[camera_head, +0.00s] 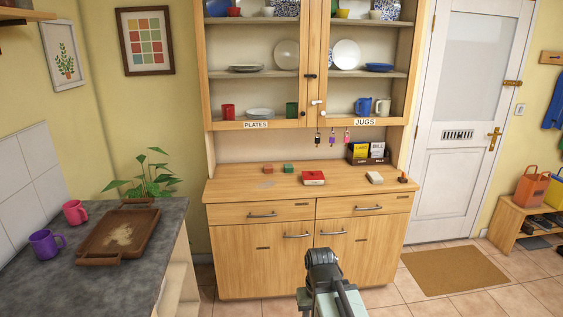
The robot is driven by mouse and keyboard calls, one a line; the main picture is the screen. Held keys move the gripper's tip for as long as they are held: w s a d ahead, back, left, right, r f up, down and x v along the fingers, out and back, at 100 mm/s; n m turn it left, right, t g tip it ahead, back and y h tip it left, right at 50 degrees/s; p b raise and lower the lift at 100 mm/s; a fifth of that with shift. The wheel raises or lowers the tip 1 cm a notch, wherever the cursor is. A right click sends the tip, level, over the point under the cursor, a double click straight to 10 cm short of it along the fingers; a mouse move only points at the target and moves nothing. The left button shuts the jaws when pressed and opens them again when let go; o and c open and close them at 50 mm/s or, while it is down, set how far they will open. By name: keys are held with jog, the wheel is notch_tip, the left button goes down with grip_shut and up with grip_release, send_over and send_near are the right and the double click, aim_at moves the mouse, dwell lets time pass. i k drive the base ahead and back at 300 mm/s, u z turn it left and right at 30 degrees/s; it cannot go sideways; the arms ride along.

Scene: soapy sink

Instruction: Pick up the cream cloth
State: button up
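My gripper (322,259) is at the bottom middle, in front of the dresser's lower doors and apart from the cream item. I see it from behind, so its fingers are hidden and I cannot tell whether it is open or shut.
A dark rack (367,155) stands behind the cream item. A grey counter (40,285) with a brown tray (87,246) is left.

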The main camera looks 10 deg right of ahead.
aim_at(374, 177)
jog(key=z, duration=0.1)
jog(key=i, duration=1.95)
jog(key=z, duration=0.1)
